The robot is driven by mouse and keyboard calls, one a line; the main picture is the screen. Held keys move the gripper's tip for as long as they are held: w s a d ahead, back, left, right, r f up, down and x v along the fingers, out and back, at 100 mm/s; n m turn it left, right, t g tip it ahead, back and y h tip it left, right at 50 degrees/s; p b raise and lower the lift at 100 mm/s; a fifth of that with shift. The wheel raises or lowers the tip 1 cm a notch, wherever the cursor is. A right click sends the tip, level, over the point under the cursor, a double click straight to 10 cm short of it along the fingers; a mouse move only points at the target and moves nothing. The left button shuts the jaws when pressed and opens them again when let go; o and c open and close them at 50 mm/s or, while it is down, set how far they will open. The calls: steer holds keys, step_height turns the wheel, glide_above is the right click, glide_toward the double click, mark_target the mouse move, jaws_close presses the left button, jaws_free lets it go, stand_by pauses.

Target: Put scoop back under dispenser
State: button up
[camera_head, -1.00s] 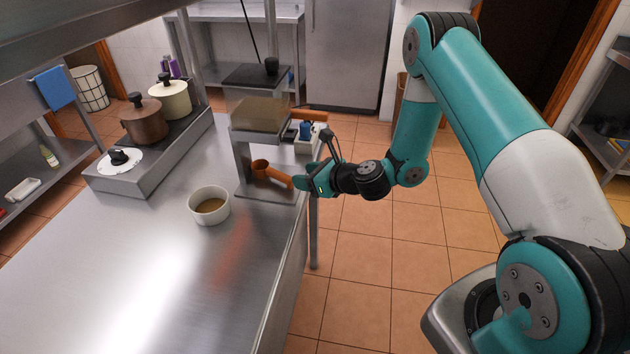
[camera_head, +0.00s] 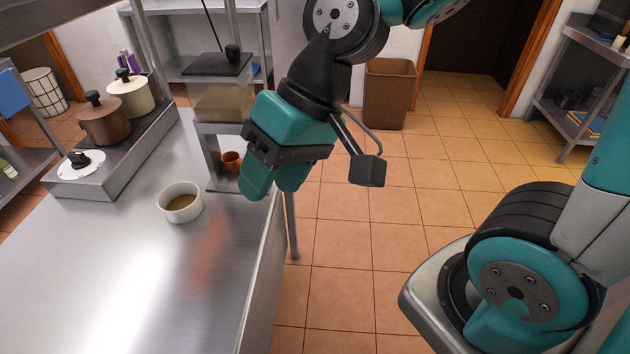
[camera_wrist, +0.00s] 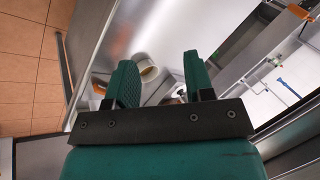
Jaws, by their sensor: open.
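The orange-brown scoop (camera_head: 231,161) sits on the base under the dispenser (camera_head: 222,95), at the far end of the steel counter in the head view. Its cup shows, but its handle is hidden behind my gripper. My gripper (camera_head: 275,182) is open and empty, raised nearer the camera and in front of the dispenser's right side. In the wrist view, my gripper's two green fingers (camera_wrist: 157,72) stand apart with nothing held between them.
A white bowl (camera_head: 180,202) with brown contents stands on the counter (camera_head: 130,270), left of and nearer than the dispenser. A brown pot (camera_head: 104,122) and a cream pot (camera_head: 132,97) stand on the stove at left. The near counter is clear.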

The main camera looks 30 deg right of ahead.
steer(key=s+d+r+n+h, duration=0.1)
steer(key=s+d+n, duration=0.1)
steer(key=s+n, duration=0.2)
steer(key=shift+s+d+h, duration=0.2)
steer(key=shift+s+h, duration=0.2)
steer(key=shift+s, duration=0.3)
steer(key=shift+r, duration=0.1)
stand_by(0.4)
